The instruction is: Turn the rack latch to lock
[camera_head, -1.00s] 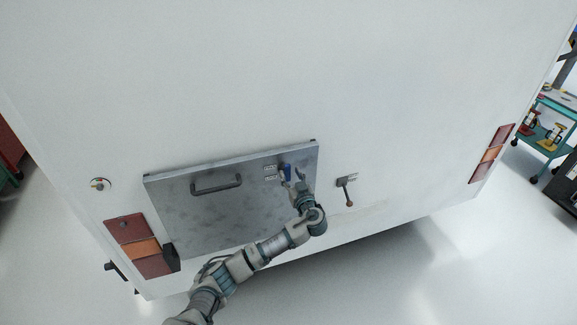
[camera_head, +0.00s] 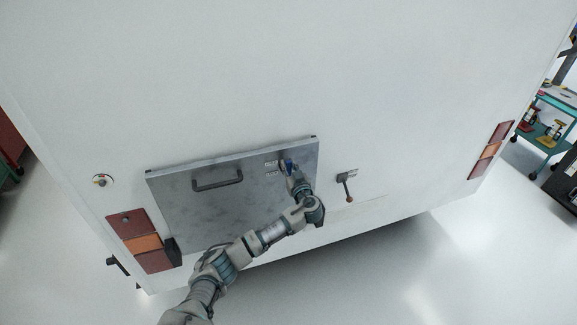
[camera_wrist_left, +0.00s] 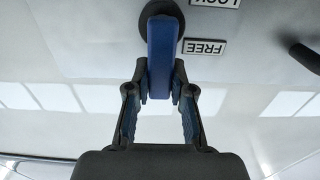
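The rack latch (camera_head: 289,163) is a blue lever on the upper right of the grey metal panel. In the left wrist view the blue lever (camera_wrist_left: 161,50) hangs from a dark round pivot and runs straight towards my gripper. Beside it are a FREE label (camera_wrist_left: 204,47) and, higher, a partly cut-off LOCK label (camera_wrist_left: 215,2), both upside down. My left gripper (camera_head: 292,172) is at the latch. In the wrist view its two fingertips (camera_wrist_left: 161,82) lie against either side of the lever's free end. My right gripper is not in view.
The grey panel (camera_head: 215,215) has a bar handle (camera_head: 217,180) left of the latch. A separate lever with a brown knob (camera_head: 347,189) sits on the white wall to the right. Tail lights flank the rear. A teal cart (camera_head: 555,115) stands far right.

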